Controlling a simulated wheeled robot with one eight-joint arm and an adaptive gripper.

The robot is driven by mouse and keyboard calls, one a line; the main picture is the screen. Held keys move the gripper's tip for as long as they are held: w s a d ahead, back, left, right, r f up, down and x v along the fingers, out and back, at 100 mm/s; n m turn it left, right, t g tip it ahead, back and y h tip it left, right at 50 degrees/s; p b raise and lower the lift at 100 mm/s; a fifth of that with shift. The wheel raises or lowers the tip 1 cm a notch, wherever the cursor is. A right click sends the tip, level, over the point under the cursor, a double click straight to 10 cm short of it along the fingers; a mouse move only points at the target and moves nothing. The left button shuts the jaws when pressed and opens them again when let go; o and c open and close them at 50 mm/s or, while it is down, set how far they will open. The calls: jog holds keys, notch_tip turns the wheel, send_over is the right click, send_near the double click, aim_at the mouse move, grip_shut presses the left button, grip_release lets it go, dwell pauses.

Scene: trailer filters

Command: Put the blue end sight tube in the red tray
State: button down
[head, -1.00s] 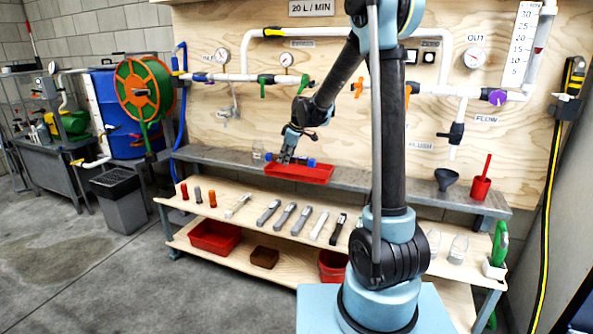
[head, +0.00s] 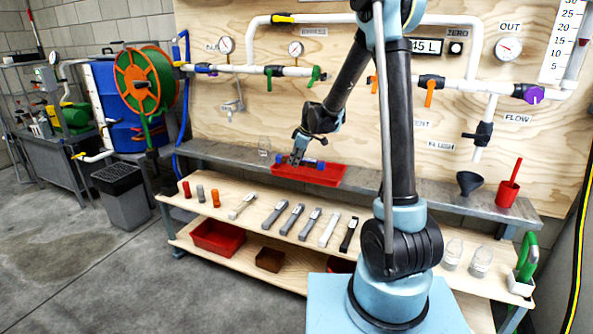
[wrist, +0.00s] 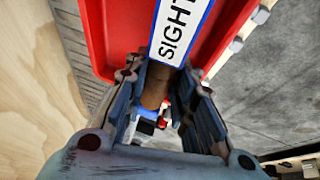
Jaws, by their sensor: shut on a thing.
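My gripper (head: 297,160) is shut on the sight tube (head: 319,165), whose blue ends stick out on both sides of the fingers in the head view. The tube lies roughly level over the back part of the red tray (head: 310,176); whether it touches the tray cannot be told. In the wrist view my gripper (wrist: 160,100) has its fingers on either side of a brownish section. A white, blue-edged label (wrist: 180,30) reading "SIGHT" lies in line with it. The red tray (wrist: 105,30) spreads behind, its inside partly hidden.
The tray stands on a grey metal shelf (head: 400,189) below the plywood pipe wall. A clear jar (head: 264,146) is left of it; a dark funnel (head: 469,183) and red cup (head: 507,192) are far right. Several tools lie on the lower wooden shelf (head: 375,225).

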jog(key=shift+s+f, duration=0.1)
jog(key=shift+f, duration=2.05)
jog(key=c, duration=1.6)
grip_release()
jog(key=v, duration=1.2)
jog(key=s+d+r+m, duration=0.3)
jog(key=s+d, duration=0.4)
jog(key=s, duration=0.1)
jog(key=s+d+f+m+h, duration=0.1)
jog(key=s+d+m, duration=0.3)
jog(key=s, duration=0.6)
jog(key=s+d+f+m+h, duration=0.1)
jog(key=s+d+f+m, duration=0.2)
jog(key=s+d, duration=0.3)
jog(key=s+d+f+m+g+h, duration=0.1)
jog(key=s+d+f+m, duration=0.2)
jog(key=s, duration=1.1)
jog(key=d+m, duration=0.1)
jog(key=d, duration=0.2)
jog(key=shift+f+m+h, duration=0.2)
jog(key=shift+m+h, duration=0.1)
